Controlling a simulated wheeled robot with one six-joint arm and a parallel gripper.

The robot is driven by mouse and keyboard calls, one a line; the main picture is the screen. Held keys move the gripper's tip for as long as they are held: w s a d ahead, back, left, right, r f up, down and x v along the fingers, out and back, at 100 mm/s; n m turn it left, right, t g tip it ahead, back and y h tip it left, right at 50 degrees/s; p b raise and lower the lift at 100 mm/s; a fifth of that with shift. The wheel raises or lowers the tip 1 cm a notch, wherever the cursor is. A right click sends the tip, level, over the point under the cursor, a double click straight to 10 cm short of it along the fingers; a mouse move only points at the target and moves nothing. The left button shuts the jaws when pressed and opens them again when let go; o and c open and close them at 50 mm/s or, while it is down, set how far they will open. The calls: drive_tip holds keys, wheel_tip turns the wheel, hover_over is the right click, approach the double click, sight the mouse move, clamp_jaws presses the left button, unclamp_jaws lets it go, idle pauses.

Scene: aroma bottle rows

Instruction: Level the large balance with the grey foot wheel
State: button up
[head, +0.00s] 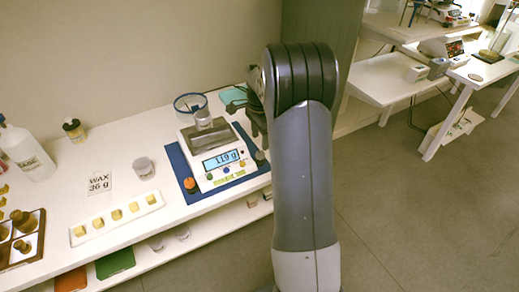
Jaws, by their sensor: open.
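The large balance (204,167) is white and stands on a blue mat (250,174) on the white bench. Its lit display (221,159) reads what looks like 119 g, though a decimal point is too small to tell. A glass cup (203,119) stands at its back. A grey foot wheel (260,157) sits at its front right corner, and an orange one (190,185) at its front left. My gripper (257,120) is open, at the balance's right side, above and behind the grey wheel. My arm partly hides it. I cannot make out a level bubble.
A blue-rimmed glass dish (190,103) stands behind the balance, with a teal item (232,96) beside it. A white strip with yellow cubes (117,215), a wax card (100,184) and a small cup (143,167) lie to the left. Floor is clear to the right.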

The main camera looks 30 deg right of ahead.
sight(260, 153)
wheel_tip(260, 153, down, 6)
drive_tip(key=shift+f, duration=0.1)
idle(0.4)
drive_tip(key=c, duration=1)
